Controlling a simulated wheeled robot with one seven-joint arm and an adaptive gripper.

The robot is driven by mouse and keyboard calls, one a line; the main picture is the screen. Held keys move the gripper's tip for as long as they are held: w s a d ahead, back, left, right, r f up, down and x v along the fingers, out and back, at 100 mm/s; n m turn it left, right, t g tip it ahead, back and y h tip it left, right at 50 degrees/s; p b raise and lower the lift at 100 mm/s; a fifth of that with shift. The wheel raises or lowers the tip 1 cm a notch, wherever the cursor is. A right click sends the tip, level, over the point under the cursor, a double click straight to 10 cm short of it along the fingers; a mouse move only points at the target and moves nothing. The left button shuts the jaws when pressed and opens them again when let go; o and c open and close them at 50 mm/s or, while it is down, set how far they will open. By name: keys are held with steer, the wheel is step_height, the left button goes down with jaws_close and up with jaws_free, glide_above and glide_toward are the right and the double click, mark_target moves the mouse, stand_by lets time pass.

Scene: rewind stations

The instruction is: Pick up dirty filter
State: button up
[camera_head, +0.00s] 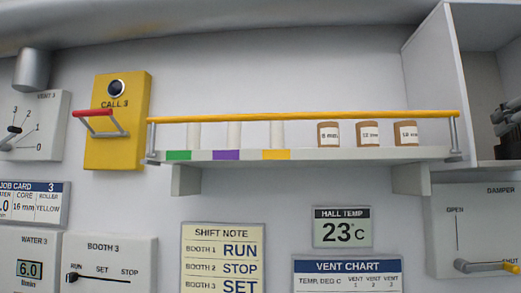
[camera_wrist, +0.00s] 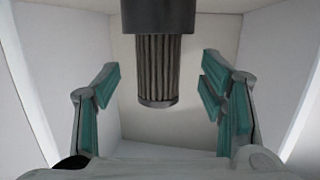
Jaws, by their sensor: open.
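The filter (camera_wrist: 158,70) is a dark grey-brown pleated cylinder with a dark end cap. It hangs upright from a dark round holder (camera_wrist: 158,16) at the top of the wrist view. My gripper (camera_wrist: 160,85) is open, with one teal-padded finger to each side of the filter and clear gaps between pads and filter. I cannot tell how far the filter stands beyond the fingertips. In the head view, dark parts show at the right edge inside an open box; I cannot tell whether they are my gripper. The filter cannot be made out there.
Pale walls of a box (camera_wrist: 60,60) stand close on both sides and behind the filter. In the head view, the open box (camera_head: 432,80) is at the upper right, above the damper panel (camera_head: 480,225). A railed shelf (camera_head: 340,155) with several jars is to its left.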

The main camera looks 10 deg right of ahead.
steer(key=shift+p+x, duration=0.45)
steer(key=shift+x, duration=1.85)
steer(key=shift+d+r, duration=0.1)
steer(key=c, duration=1.3)
steer(key=shift+c, duration=0.2)
steer(key=shift+r, duration=0.15)
